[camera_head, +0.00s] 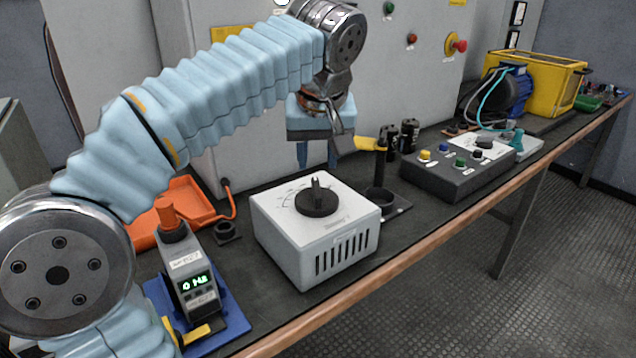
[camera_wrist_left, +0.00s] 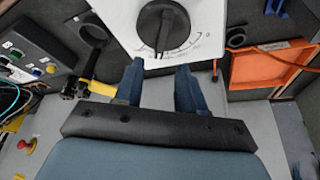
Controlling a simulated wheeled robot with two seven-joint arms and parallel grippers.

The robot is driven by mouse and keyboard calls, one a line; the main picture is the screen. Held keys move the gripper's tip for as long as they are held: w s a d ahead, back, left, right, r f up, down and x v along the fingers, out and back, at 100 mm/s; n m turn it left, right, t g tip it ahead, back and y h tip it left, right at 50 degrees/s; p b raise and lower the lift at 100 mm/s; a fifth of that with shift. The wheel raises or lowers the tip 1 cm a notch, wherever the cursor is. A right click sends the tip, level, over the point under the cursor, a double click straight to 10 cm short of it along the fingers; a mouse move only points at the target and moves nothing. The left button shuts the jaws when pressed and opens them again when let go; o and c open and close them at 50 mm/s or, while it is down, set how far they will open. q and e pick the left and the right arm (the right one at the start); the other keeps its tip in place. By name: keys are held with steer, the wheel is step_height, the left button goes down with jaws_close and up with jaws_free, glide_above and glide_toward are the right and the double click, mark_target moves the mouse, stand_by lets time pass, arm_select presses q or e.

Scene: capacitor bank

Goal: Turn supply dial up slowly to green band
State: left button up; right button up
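The supply unit (camera_head: 318,243) is a white box with side vents, standing on the bench in the middle of the head view. Its black dial (camera_head: 316,198) with a raised grip bar is on top; it also shows in the left wrist view (camera_wrist_left: 163,27). A printed scale surrounds the dial, but I cannot make out a green band. My left gripper (camera_head: 317,155) points down just behind the dial, above the box. In the left wrist view its two blue fingers (camera_wrist_left: 160,68) are apart with nothing between them, short of the dial. My right gripper is not in view.
A meter with a green display (camera_head: 195,283) stands on a blue base at left. An orange tray (camera_head: 190,203) lies behind it. Black cylinders (camera_head: 408,135) and a button box (camera_head: 459,168) stand to the right. The bench edge runs along the front.

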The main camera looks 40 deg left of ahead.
mark_target(316, 182)
arm_select(q)
steer(key=x, duration=0.6)
steer(key=shift+f+b, duration=0.15)
steer(key=shift+b, duration=0.15)
jaws_close()
